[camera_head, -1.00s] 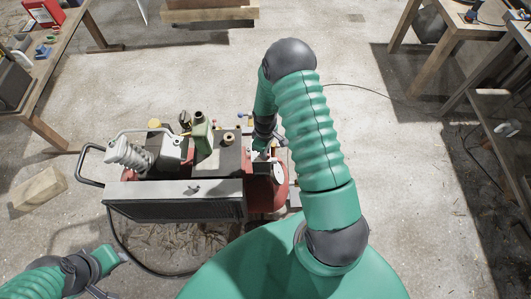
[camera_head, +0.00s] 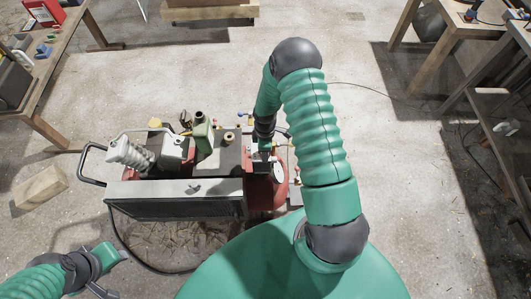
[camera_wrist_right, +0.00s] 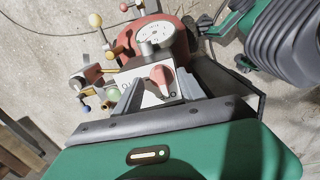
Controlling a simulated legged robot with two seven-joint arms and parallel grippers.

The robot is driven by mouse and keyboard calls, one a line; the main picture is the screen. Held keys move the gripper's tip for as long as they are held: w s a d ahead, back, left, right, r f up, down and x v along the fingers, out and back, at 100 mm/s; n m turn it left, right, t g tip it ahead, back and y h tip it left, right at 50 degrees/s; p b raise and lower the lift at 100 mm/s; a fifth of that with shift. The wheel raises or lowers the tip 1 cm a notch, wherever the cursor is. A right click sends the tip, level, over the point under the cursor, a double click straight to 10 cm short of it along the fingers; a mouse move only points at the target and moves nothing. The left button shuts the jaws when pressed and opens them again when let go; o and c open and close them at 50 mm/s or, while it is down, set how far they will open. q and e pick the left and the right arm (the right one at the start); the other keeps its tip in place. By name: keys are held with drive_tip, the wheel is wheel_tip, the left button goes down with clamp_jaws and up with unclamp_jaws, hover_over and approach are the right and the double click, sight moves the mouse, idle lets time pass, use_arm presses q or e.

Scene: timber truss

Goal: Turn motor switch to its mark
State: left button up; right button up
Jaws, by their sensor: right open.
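The motor switch is a red knob (camera_wrist_right: 160,76) on a light grey plate (camera_wrist_right: 150,97) in the right wrist view. The plate has small dark marks near the knob; which one is the switch's mark I cannot tell. My right gripper (camera_wrist_right: 158,88) is open, with one grey finger on each side of the knob. Whether the fingers touch it I cannot tell. In the head view my right gripper (camera_head: 264,146) is over the right end of the compressor (camera_head: 175,188), and the knob is hidden there. My left gripper (camera_head: 108,272) is low at the left, away from the compressor; its jaw opening is unclear.
The compressor's red tank (camera_head: 268,195) carries a round gauge (camera_head: 279,172), valves and fittings close to my right gripper. A black hose lies on the floor below. A timber block (camera_head: 40,190) lies at left.

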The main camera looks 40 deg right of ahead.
wheel_tip(320, 180, up, 6)
drive_tip(key=p, duration=0.5)
drive_tip(key=shift+r+p, duration=0.1)
drive_tip(key=shift+p, duration=0.2)
